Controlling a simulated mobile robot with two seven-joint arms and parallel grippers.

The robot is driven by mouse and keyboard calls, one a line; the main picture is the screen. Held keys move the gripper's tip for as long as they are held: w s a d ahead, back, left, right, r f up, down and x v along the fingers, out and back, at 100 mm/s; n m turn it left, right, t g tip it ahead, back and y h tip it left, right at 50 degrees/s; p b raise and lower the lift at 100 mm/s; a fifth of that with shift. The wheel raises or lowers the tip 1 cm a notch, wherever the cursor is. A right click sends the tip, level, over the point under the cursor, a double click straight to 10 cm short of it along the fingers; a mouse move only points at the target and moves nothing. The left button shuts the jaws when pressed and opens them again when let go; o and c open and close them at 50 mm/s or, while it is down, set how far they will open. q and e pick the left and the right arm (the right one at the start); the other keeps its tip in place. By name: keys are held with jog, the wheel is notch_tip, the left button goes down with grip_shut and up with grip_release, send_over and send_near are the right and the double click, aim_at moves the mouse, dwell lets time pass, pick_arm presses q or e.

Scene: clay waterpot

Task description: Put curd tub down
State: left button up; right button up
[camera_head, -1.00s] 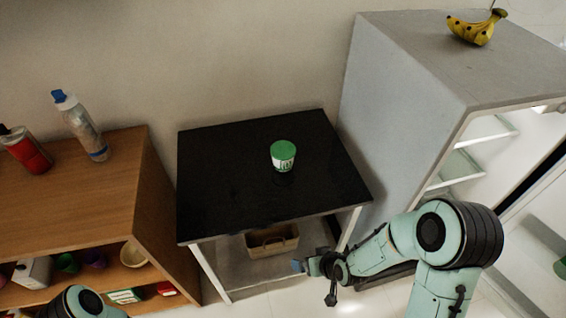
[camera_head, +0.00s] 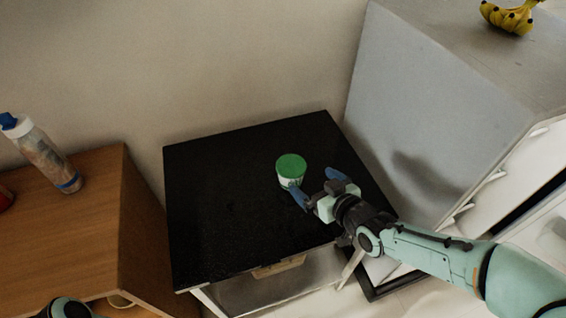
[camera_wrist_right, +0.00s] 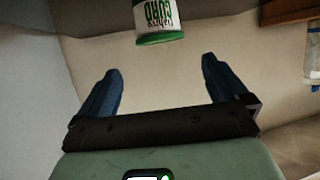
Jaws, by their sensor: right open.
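The curd tub (camera_head: 291,172), white with a green lid, stands upright on the black tabletop (camera_head: 215,220) in the head view. My right gripper (camera_head: 316,188) is open and empty, close to the tub on its lower right side. One blue finger overlaps the tub's lower edge in the picture. In the right wrist view the tub (camera_wrist_right: 160,14) appears upside down, ahead of and apart from the open fingertips (camera_wrist_right: 162,68), with its far end cut off by the picture edge. My left gripper is not in view; only part of my left arm shows at bottom left.
A wooden cabinet (camera_head: 70,235) with a blue-capped bottle (camera_head: 45,160) stands at left. A grey fridge (camera_head: 430,110) with bananas (camera_head: 512,17) on top stands at right, close to my right arm. A basket (camera_head: 278,267) sits under the table. The tabletop's left side is clear.

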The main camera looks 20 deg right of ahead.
jog(key=x, duration=0.6)
jog(key=shift+w+a+f, duration=0.1)
jog(key=shift+w+f, duration=0.05)
jog(key=shift+x, duration=3)
jog(key=c, duration=1.2)
notch_tip(320, 180, up, 12)
jog(key=p, duration=0.2)
pick_arm(q)
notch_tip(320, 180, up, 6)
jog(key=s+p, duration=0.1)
jog(key=p, duration=0.4)
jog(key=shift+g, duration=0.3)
pick_arm(e)
notch_tip(320, 180, up, 8)
send_over(293, 167)
jog(key=w, duration=0.1)
jog(key=shift+a, duration=0.1)
